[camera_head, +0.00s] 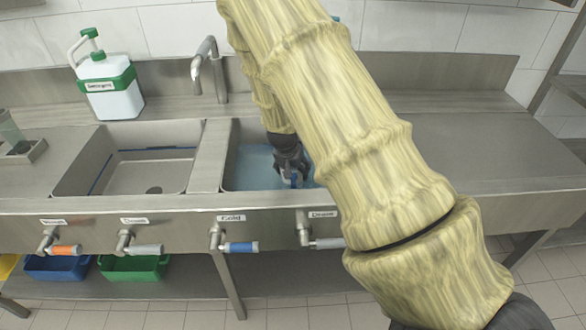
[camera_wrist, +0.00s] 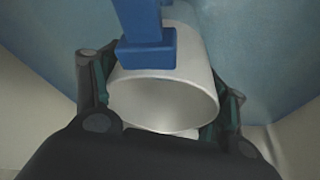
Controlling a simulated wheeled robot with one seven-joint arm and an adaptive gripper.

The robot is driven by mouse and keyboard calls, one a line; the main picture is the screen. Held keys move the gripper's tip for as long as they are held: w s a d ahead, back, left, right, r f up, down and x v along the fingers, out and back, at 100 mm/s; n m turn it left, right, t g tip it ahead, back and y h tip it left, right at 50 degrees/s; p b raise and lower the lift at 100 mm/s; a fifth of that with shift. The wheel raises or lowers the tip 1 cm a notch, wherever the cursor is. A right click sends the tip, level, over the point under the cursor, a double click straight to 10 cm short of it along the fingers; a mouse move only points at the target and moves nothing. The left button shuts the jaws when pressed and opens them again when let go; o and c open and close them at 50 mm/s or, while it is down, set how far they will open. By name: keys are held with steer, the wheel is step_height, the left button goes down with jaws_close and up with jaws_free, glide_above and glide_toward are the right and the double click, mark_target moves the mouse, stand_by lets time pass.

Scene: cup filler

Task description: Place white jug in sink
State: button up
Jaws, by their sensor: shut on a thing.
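The white jug (camera_wrist: 165,95) shows in the wrist view as a pale, round, open-mouthed vessel between my gripper's two fingers (camera_wrist: 160,78). A blue bar-like piece (camera_wrist: 148,45) crosses its upper side; I cannot tell whether it is the jug's handle. My gripper is shut on the jug. In the head view my gripper (camera_head: 289,163) points down into the right sink basin (camera_head: 245,165), which is blue inside. The jug is mostly hidden there, with a small blue and white bit below the fingers. I cannot tell whether it touches the bottom.
The left basin (camera_head: 155,170) looks empty, with a drain. A faucet (camera_head: 207,70) stands behind the basins. A white detergent container (camera_head: 109,90) stands at the back left. Labelled valves (camera_head: 238,247) line the front. The steel counter at right (camera_head: 460,155) is clear.

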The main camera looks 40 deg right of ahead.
steer(key=shift+a, duration=0.1)
steer(key=o, duration=1.1)
steer(key=b+v, duration=0.1)
steer(key=v, duration=1.1)
steer(key=shift+r, duration=0.15)
